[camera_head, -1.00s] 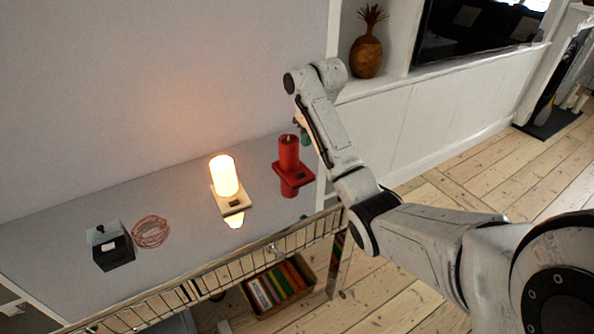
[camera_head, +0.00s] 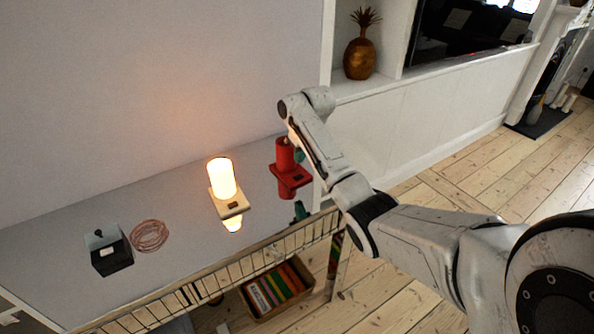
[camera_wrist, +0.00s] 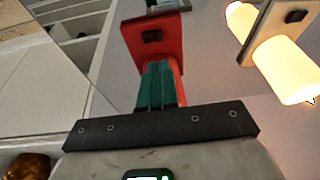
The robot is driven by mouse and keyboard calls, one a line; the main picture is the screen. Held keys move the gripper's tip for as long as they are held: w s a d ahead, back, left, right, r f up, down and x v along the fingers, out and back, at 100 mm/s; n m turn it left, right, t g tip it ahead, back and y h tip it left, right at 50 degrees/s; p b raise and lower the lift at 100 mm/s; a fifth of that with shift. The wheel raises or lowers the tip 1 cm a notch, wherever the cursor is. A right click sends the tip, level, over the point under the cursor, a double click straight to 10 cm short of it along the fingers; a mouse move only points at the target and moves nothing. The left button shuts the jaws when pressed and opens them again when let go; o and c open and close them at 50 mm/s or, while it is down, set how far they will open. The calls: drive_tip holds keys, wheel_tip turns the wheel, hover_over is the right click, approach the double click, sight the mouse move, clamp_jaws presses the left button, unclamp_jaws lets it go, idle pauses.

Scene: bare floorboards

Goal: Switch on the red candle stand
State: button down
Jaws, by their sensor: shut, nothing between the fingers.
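The red candle stand (camera_head: 281,184) stands on the glossy grey tabletop, with an unlit red candle (camera_head: 284,152) on it. A small dark switch sits on its base. In the wrist view the red stand (camera_wrist: 166,50) is upper centre, with its dark rocker switch (camera_wrist: 152,36) clearly visible. My gripper (camera_wrist: 160,66) is shut and empty; its green fingers point at the stand just below the switch in that view. They overlap the red candle in the picture, and I cannot tell if they touch. In the head view the gripper (camera_head: 299,155) is partly hidden behind my arm.
A lit cream candle stand (camera_head: 232,206) is left of the red one. A coiled reddish wire (camera_head: 150,236) and a black box (camera_head: 112,260) lie farther left. A wire rail (camera_head: 200,284) runs along the table's front edge. A pineapple ornament (camera_head: 361,58) stands on a shelf behind.

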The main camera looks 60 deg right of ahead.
sight(296, 177)
drive_tip(key=x, duration=0.5)
drive_tip(key=shift+s+a+f, duration=0.25)
drive_tip(key=shift+s+a, duration=0.05)
drive_tip(key=shift+f, duration=0.6)
drive_tip(key=shift+w+a, duration=0.1)
drive_tip(key=shift+a+f, duration=0.1)
drive_tip(key=shift+f, duration=0.15)
drive_tip(key=shift+s+d+r, duration=0.15)
drive_tip(key=shift+s+d, duration=0.25)
drive_tip(key=shift+d, duration=0.35)
drive_tip(key=shift+r, duration=0.1)
